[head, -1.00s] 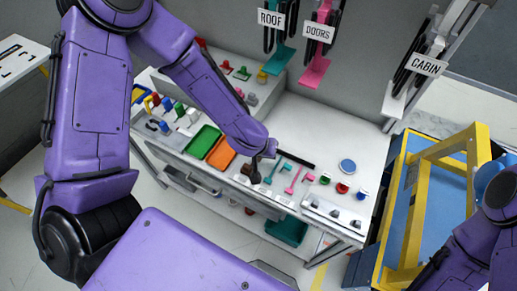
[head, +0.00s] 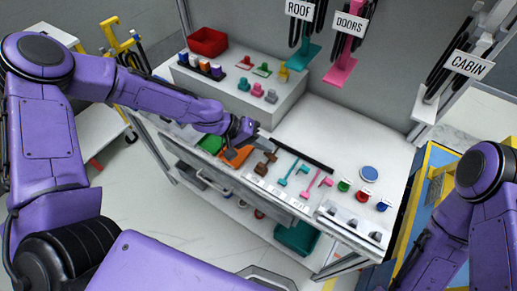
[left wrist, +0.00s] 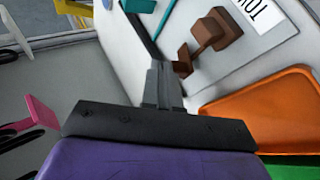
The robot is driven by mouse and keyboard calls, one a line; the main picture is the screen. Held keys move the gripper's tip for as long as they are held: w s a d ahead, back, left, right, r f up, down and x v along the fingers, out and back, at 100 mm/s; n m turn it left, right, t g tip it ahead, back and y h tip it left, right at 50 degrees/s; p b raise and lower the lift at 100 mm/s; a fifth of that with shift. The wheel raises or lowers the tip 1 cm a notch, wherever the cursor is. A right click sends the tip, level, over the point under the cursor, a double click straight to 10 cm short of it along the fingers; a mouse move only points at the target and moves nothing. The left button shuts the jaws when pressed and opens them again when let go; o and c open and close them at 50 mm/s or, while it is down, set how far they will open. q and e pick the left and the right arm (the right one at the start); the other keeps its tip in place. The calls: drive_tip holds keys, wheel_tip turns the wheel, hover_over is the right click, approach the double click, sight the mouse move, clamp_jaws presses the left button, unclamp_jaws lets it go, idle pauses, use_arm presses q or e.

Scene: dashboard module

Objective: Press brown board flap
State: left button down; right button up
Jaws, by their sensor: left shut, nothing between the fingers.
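The brown board flap (head: 265,164) is a small brown piece on the white dashboard's front panel, right of the orange tray. In the left wrist view the brown part (left wrist: 212,32) shows as a block and a smaller tab (left wrist: 183,62), close beside the fingers. My left gripper (head: 262,140) is shut and empty, just behind the brown part in the head view. In the left wrist view its dark fingers (left wrist: 162,82) lie together, with their tips near the tab. I cannot tell whether they touch it. My right arm is at the lower right, its gripper out of view.
An orange tray (head: 236,157) and a green tray (head: 211,144) lie left of the brown part. A teal lever (head: 293,172), a pink lever (head: 311,184) and coloured buttons stand to its right. A black bar (head: 302,155) lies behind. Free white surface is at the back right.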

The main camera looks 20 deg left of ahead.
use_arm(q)
drive_tip(key=shift+w+a+f+h+b, duration=0.1)
drive_tip(key=shift+a+f+h+b, duration=0.3)
drive_tip(key=shift+f+b, duration=0.15)
drive_tip(key=shift+a+r+p, duration=0.15)
drive_tip(key=shift+r+p, duration=0.1)
drive_tip(key=shift+p, duration=0.1)
drive_tip(key=shift+d+r, duration=0.2)
drive_tip(key=shift+d, duration=0.05)
drive_tip(key=shift+r+p, duration=0.25)
drive_tip(key=shift+p, duration=0.05)
drive_tip(key=shift+a+r+p, duration=0.1)
drive_tip(key=shift+r+p, duration=0.3)
use_arm(e)
drive_tip(key=shift+w+a+r, duration=0.1)
drive_tip(key=shift+a, duration=0.1)
